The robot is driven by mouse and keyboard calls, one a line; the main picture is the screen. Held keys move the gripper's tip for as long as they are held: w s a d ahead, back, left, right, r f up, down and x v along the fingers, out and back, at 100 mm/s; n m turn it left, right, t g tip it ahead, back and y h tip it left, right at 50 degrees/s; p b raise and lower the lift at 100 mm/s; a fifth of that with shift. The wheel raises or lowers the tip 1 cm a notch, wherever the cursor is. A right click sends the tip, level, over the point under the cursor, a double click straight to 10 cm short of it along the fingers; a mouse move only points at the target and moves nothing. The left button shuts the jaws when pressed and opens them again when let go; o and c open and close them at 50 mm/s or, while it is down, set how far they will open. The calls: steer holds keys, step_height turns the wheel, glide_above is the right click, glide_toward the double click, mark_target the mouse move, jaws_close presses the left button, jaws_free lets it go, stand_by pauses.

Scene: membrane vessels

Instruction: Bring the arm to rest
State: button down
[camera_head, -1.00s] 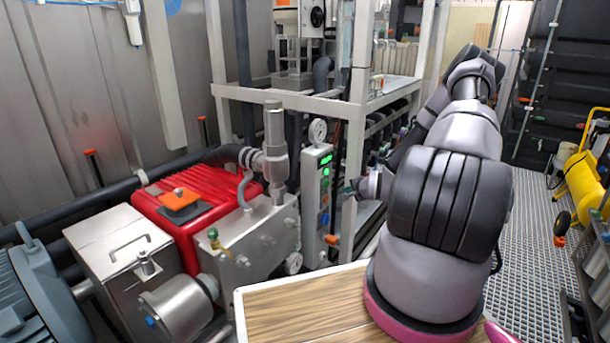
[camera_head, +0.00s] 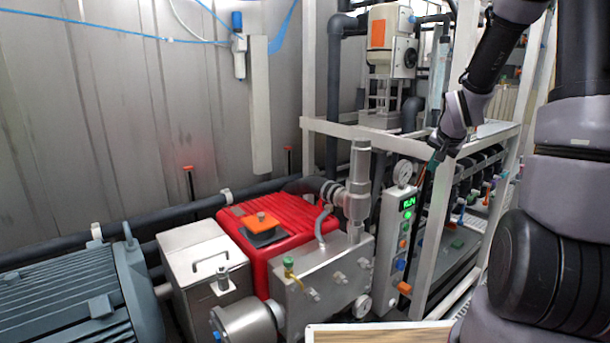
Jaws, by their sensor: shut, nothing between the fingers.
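My arm (camera_head: 555,200) fills the right side of the view, and its upper links run out of the top edge. The forearm comes back down to my gripper (camera_head: 436,152), which is small and dark in front of the white frame. My gripper is shut and holds nothing. It hangs in the air above and right of the control panel (camera_head: 397,235) in the picture; I cannot tell whether it touches the frame behind it.
A white frame (camera_head: 335,128) with pipes stands behind my gripper. A red machine (camera_head: 285,222), a steel box (camera_head: 200,262) and a grey motor (camera_head: 75,305) stand to the left. A wooden top (camera_head: 380,335) shows at the bottom. The grey wall at upper left is clear of my arm.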

steer(key=s+a+r+n, duration=0.1)
steer(key=s+a+r, duration=0.3)
steer(key=s+r, duration=0.3)
steer(key=s+a+r+n, duration=0.1)
steer(key=s+a+r, duration=0.2)
steer(key=s+r, duration=0.4)
steer(key=s+a+r+n+y, duration=0.1)
steer(key=s+a+r, duration=0.1)
steer(key=s, duration=0.5)
steer(key=s+a+r+n+y, duration=0.1)
steer(key=s+a+r, duration=0.1)
steer(key=s, duration=0.5)
steer(key=shift+a+r+y, duration=0.3)
steer(key=shift+a+r, duration=0.05)
steer(key=shift+a, duration=0.45)
